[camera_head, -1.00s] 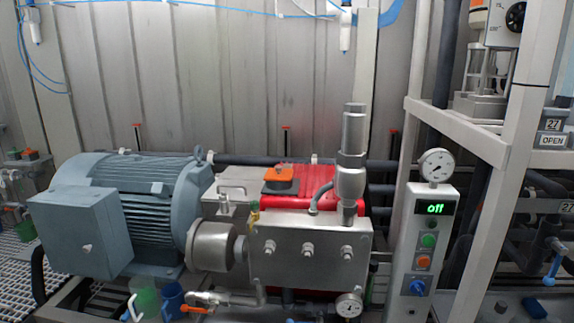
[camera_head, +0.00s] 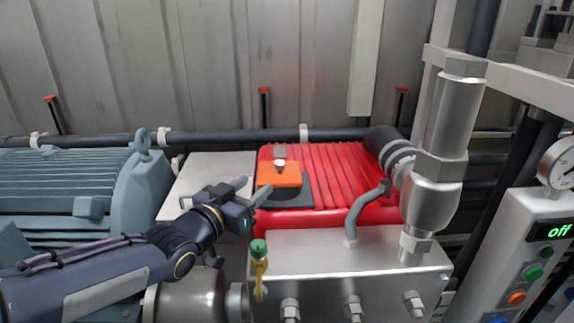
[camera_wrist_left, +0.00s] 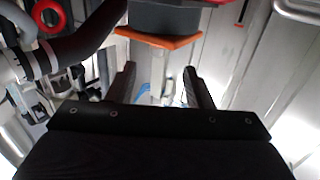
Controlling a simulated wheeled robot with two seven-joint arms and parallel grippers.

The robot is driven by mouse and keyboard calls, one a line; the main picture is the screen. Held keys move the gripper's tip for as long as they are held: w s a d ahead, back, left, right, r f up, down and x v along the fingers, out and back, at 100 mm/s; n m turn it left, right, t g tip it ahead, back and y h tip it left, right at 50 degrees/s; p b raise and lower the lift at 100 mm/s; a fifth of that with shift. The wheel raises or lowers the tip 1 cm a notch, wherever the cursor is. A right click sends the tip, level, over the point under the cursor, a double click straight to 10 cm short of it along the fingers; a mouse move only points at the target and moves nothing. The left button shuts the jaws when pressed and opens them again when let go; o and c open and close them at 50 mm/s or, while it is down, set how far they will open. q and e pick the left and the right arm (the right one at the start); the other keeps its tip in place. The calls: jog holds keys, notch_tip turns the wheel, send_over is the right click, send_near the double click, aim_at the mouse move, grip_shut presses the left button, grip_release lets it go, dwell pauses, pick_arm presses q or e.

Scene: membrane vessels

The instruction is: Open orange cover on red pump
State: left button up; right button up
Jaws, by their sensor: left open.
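The red pump (camera_head: 340,165) has a ribbed top and stands right of the middle in the head view. The orange cover (camera_head: 283,179) lies flat over a dark block on the pump's left end, with a small pale knob at its back edge. My left gripper (camera_head: 250,188) is open and empty just left of the cover, its fingertips pointing toward it. In the left wrist view the orange cover (camera_wrist_left: 160,40) shows as an edge against the dark block, beyond the two spread fingers (camera_wrist_left: 160,80). Whether a fingertip touches the cover I cannot tell. My right gripper is out of view.
A steel block (camera_head: 340,270) with a tall relief valve (camera_head: 445,150) stands in front of the pump. A green-capped fitting (camera_head: 258,250) rises near my left gripper. A blue-grey motor (camera_head: 75,190) is at left, a control box reading "off" (camera_head: 530,255) at right.

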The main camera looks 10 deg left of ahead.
aim_at(276, 167)
pick_arm(q)
jog(key=x, duration=0.5)
jog(key=r+x, duration=0.1)
jog(key=x, duration=0.2)
jog(key=shift+w+d, duration=0.15)
jog(key=shift+f, duration=0.1)
grip_shut()
